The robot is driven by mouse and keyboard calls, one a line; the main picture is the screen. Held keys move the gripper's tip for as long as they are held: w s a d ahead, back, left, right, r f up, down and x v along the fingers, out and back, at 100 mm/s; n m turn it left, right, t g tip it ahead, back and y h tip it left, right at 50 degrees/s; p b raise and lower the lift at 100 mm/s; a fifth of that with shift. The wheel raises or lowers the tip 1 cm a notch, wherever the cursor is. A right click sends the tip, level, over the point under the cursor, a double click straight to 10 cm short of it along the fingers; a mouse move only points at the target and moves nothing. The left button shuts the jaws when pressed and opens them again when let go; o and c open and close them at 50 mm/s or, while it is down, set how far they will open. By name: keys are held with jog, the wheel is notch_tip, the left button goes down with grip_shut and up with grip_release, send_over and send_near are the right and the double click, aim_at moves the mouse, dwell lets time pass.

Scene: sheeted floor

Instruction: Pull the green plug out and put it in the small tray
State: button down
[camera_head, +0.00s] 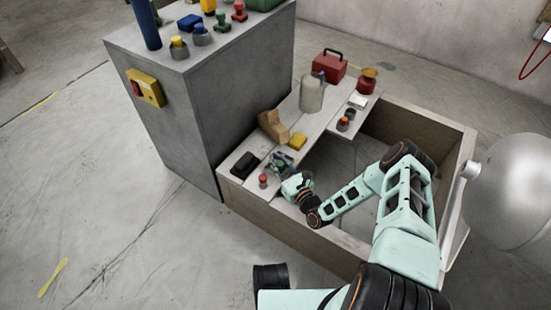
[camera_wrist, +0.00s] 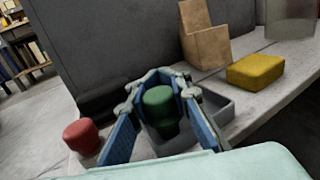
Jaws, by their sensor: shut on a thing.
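My gripper (camera_wrist: 160,92) has its two blue-padded fingers shut on a green plug (camera_wrist: 160,108), seen upright between them in the wrist view. The plug is inside the outline of a small grey tray (camera_wrist: 219,104) on the bench. I cannot tell whether its bottom touches the tray floor. In the head view my gripper (camera_head: 284,168) is low over the near left end of the bench, and the plug and tray are mostly hidden by it.
A red plug (camera_wrist: 82,136) stands left of the tray, near a black object (camera_head: 245,162). A yellow block (camera_head: 298,141) and a wooden block (camera_head: 272,126) lie behind. A canister (camera_head: 312,94) stands farther back. A tall grey cabinet (camera_head: 238,100) with several plugs flanks the bench.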

jog(key=shift+f, duration=0.45)
jog(key=c, duration=1.7)
grip_release()
notch_tip(320, 180, up, 10)
jog(key=shift+f, duration=0.1)
